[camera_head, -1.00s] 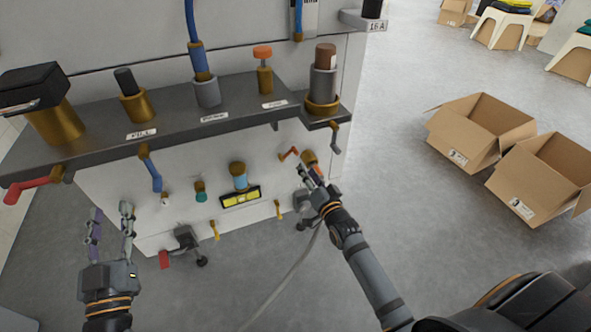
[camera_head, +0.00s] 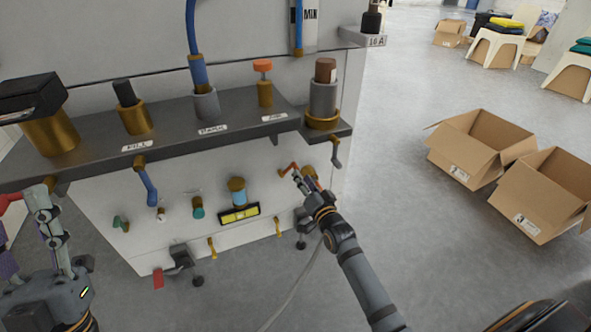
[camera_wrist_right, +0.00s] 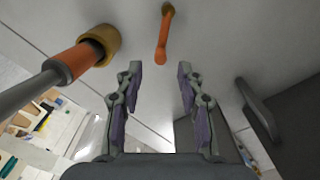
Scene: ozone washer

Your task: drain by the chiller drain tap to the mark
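A small tap with an orange-red handle (camera_head: 289,168) sticks out of the white machine front, low on the right; I cannot read any name on it. In the right wrist view the orange handle (camera_wrist_right: 162,45) hangs from a brass pivot, ahead of the fingertips. My right gripper (camera_head: 301,175) is beside it, with fingers apart and nothing between them; it shows open in the wrist view (camera_wrist_right: 160,75). My left gripper (camera_head: 30,225) is at the left edge, fingers apart, near a red lever (camera_head: 10,201) that it partly overlaps. No clear level mark can be made out.
A dark shelf (camera_head: 170,142) with labelled fittings juts out above the taps. A yellow gauge (camera_head: 238,215) sits low on the front. A brass fitting with an orange sleeve (camera_wrist_right: 77,62) is left of the handle. Open cardboard boxes (camera_head: 475,150) stand on the floor at right.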

